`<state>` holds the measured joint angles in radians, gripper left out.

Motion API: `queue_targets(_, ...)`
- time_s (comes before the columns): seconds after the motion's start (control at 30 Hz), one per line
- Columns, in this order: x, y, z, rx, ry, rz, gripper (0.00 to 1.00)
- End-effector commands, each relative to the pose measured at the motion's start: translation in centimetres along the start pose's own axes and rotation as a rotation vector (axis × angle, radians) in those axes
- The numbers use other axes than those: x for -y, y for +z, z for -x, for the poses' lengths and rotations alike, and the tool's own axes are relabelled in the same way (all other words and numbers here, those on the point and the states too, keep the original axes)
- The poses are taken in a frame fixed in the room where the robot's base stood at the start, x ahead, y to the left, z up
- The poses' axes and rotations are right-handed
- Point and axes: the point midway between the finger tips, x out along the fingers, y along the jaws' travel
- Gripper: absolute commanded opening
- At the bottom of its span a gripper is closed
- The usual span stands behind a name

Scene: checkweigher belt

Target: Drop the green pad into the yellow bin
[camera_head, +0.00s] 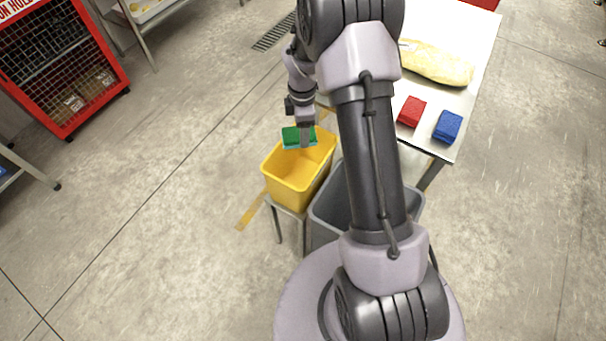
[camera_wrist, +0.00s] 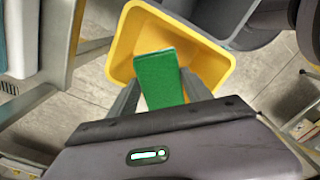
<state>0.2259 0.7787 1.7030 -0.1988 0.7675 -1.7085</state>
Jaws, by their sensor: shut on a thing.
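The green pad (camera_head: 291,136) is held in my gripper (camera_head: 305,138), over the far part of the yellow bin's opening in the head view. In the wrist view the green pad (camera_wrist: 158,78) sits between the two fingers of my gripper (camera_wrist: 158,92), with the yellow bin (camera_wrist: 124,45) beyond and below it. The yellow bin (camera_head: 291,193) stands upright on a small stand. The part of the bin's inside that shows looks empty; the pad and gripper hide some of it.
A grey bin (camera_head: 328,222) stands right of the yellow bin, partly behind my arm. A steel table (camera_head: 470,75) at the right holds a red pad (camera_head: 411,111), a blue pad (camera_head: 448,126) and a yellowish bag (camera_head: 438,64). A red mesh cage (camera_head: 65,65) is at the far left.

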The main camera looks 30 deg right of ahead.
Motion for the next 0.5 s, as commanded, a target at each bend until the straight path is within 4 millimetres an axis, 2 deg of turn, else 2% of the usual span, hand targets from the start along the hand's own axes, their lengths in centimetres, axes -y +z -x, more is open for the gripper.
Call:
queue_targets(0.13, -0.02, -0.01, 0.22, 0.000, 0.001, 0.000, 0.20)
queue_targets(0.17, -0.02, -0.01, 0.23, 0.000, 0.001, 0.000, 0.61)
queue_targets(0.27, -0.02, -0.01, 0.23, 0.000, 0.001, 0.000, 0.81)
queue_targets(0.5, -0.02, -0.01, 0.22, 0.000, 0.001, 0.000, 0.83)
